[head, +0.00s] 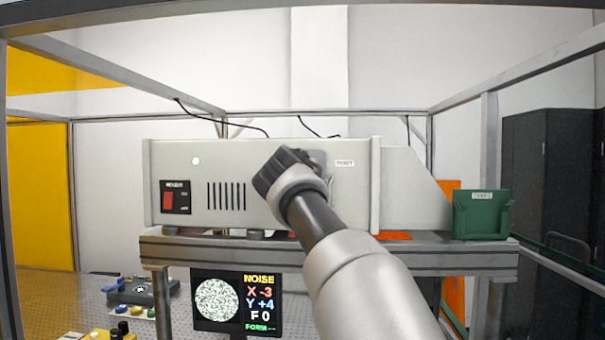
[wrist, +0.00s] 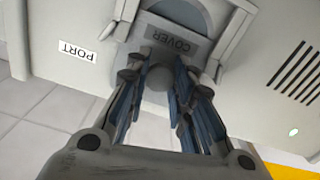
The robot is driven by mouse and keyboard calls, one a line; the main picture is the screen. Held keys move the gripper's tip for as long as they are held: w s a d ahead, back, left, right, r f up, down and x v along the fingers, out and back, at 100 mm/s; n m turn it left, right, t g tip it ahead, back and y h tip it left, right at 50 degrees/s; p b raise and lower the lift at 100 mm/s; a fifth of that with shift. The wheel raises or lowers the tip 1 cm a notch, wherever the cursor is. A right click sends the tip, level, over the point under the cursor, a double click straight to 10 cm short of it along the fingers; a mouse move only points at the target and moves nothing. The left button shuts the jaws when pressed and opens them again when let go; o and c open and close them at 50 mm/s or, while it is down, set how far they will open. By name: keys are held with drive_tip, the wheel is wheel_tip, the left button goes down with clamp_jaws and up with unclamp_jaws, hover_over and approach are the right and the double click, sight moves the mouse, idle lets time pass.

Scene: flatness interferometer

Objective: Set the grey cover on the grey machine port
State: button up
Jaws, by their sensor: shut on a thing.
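My gripper (wrist: 160,82) is shut on the round knob of the grey cover (wrist: 172,40), which carries a label reading COVER. In the wrist view the cover appears upside down, between pale grey bracket-like pieces on the machine's front face. The grey machine port is mostly hidden behind the cover; its PORT label (wrist: 77,50) is to the left. In the head view my gripper (head: 278,172) is at the machine's front, left of the PORT label (head: 344,163), and hides most of the cover. I cannot tell whether the cover touches the port or is seated.
The long pale machine (head: 225,165) stands on a grey shelf (head: 455,262), with a red switch and vent slots at its left. A green box (head: 481,215) stands at the shelf's right end. A screen (head: 235,302) is below the shelf. Frame posts surround the bench.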

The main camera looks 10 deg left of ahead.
drive_tip(key=shift+f+b, duration=1.9)
drive_tip(key=shift+b, duration=0.05)
idle(0.8)
drive_tip(key=o, duration=1.1)
drive_tip(key=shift+s, duration=0.1)
drive_tip(key=s, duration=1.2)
drive_tip(key=shift+r, duration=0.15)
drive_tip(key=shift+w, duration=0.1)
